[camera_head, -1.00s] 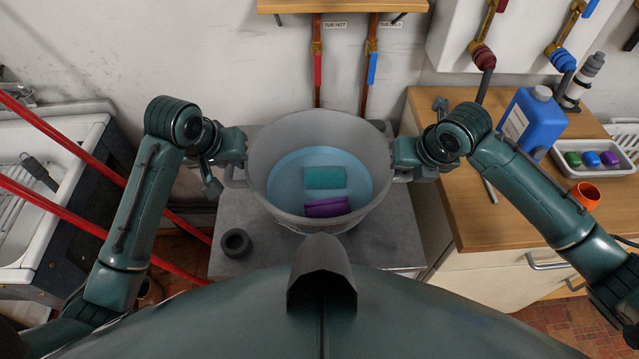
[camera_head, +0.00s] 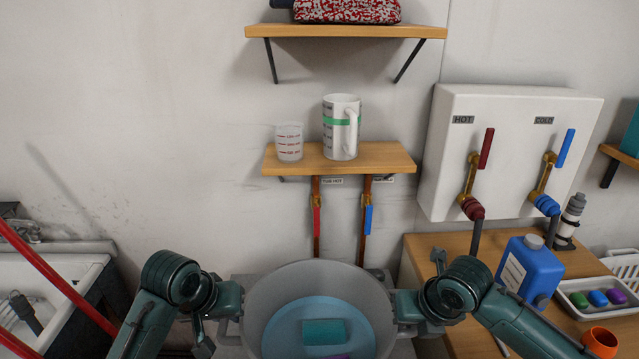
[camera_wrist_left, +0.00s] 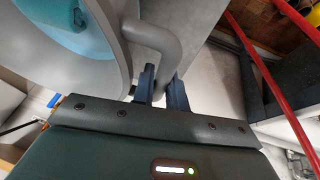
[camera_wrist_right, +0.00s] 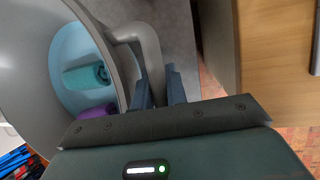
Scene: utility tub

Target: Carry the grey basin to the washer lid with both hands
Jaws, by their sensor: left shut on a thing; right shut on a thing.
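The grey basin (camera_head: 318,276) is at the bottom middle of the head view, its near side cut off. It holds light blue water or a blue bottom, with a teal folded cloth or block (camera_head: 324,332) and a purple one (camera_wrist_right: 96,112). My left gripper (camera_wrist_left: 163,88) is shut on the basin's left handle (camera_wrist_left: 152,42). My right gripper (camera_wrist_right: 159,88) is shut on the right handle (camera_wrist_right: 148,48). The basin looks roughly level. Whether it touches the grey surface (camera_head: 240,282) beneath is hidden. I cannot tell which surface is the washer lid.
A white sink unit (camera_head: 50,285) and red bars (camera_head: 62,285) are at the left. A wooden counter (camera_head: 425,250) at the right bears a blue jug (camera_head: 540,268), a white tray (camera_head: 590,308) and an orange cup (camera_head: 600,342). A shelf (camera_head: 375,158) with taps below is behind the basin.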

